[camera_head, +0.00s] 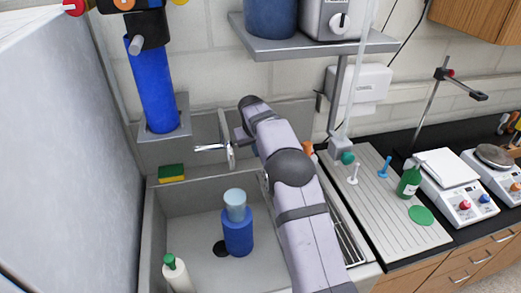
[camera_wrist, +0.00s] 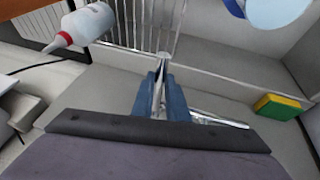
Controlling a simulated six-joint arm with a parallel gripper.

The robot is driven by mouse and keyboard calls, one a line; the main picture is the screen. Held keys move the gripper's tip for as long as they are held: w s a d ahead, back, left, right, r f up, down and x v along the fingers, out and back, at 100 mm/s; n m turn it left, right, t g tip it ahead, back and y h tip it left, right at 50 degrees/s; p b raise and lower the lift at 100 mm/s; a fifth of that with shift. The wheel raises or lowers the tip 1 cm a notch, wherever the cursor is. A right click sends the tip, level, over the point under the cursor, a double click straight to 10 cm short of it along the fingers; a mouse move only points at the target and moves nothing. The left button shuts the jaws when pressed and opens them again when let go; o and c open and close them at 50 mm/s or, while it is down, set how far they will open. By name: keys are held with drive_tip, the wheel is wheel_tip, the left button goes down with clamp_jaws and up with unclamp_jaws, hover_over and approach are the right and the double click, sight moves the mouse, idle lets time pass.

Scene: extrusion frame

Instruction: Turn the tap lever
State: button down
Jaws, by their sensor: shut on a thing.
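The chrome tap (camera_head: 208,147) is at the back of the grey sink, its spout pointing left in the head view. In the wrist view its chrome spout (camera_wrist: 215,120) runs right from beside my fingers. My gripper (camera_wrist: 159,82) has its two blue fingers closed around the slim metal tap lever (camera_wrist: 163,60), whose end sticks out past the fingertips. In the head view my arm reaches over the sink to the tap, and the arm and wrist hide most of the fingers and the grip.
The sink (camera_head: 190,205) holds a blue cylinder with a pale top (camera_head: 237,225) and a white bottle (camera_head: 177,272). A yellow-green sponge (camera_head: 171,173) lies on the back ledge. A draining board (camera_head: 385,205), green bottle (camera_head: 410,180) and scales are right. A shelf (camera_head: 310,46) hangs above.

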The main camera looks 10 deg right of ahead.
drive_tip(key=shift+r, duration=0.1)
drive_tip(key=c, duration=1.7)
unclamp_jaws()
drive_tip(key=shift+a, duration=0.1)
drive_tip(key=shift+c, duration=0.2)
drive_tip(key=b+v, duration=0.3)
drive_tip(key=v, duration=0.4)
drive_tip(key=shift+s+r, duration=0.1)
drive_tip(key=s+a+f+g, duration=0.1)
drive_tip(key=s+f, duration=0.3)
drive_tip(key=s, duration=0.9)
drive_tip(key=s+a+f+g+y, duration=0.1)
drive_tip(key=s+f, duration=0.4)
drive_tip(key=s, duration=0.9)
drive_tip(key=s+a+f+g+y, duration=0.1)
drive_tip(key=s+f, duration=0.3)
drive_tip(key=s, duration=1)
drive_tip(key=shift+f+g, duration=0.2)
drive_tip(key=shift+g, duration=0.5)
